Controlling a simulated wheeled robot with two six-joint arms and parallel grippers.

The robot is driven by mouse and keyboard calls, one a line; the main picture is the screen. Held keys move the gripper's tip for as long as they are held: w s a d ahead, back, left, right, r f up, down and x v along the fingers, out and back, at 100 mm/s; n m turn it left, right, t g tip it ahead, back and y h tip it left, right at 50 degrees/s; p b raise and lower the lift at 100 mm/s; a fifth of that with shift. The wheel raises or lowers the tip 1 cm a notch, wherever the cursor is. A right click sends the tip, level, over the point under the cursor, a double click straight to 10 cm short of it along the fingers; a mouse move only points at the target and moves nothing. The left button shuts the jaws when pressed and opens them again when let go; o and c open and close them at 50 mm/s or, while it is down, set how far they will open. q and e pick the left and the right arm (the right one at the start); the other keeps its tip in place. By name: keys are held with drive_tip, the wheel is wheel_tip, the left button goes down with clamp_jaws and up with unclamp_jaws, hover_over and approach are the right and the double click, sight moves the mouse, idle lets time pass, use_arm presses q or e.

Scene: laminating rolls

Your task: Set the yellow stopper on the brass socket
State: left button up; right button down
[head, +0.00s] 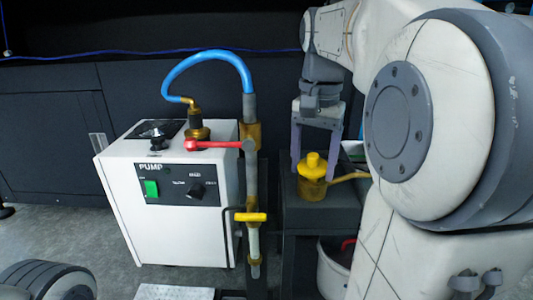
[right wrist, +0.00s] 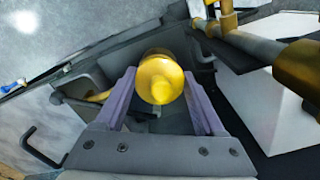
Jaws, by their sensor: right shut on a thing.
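The yellow stopper (head: 312,187), a round body with a knob on top, is at the top of a dark grey stand in the head view. My right gripper (head: 315,152) comes down from above, with its pale purple fingers on either side of the stopper and shut on it. In the right wrist view the stopper (right wrist: 160,80) shows from above between the fingertips. I cannot tell whether its underside touches the stand. Brass fittings show on the pump top (head: 198,133) and on the upright pipe (head: 250,137); which one is the socket is unclear. My left gripper is out of view.
A white pump box (head: 190,225) stands left of the stand, with a blue hose (head: 208,58) arching above it. A red lever (head: 215,145) and a yellow handle (head: 245,217) stick out nearby. A yellow bar (head: 350,177) lies right of the stopper. A white bucket (head: 330,265) is below.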

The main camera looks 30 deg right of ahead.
drive_tip(key=shift+f, duration=0.4)
drive_tip(key=shift+c, duration=1.4)
unclamp_jaws()
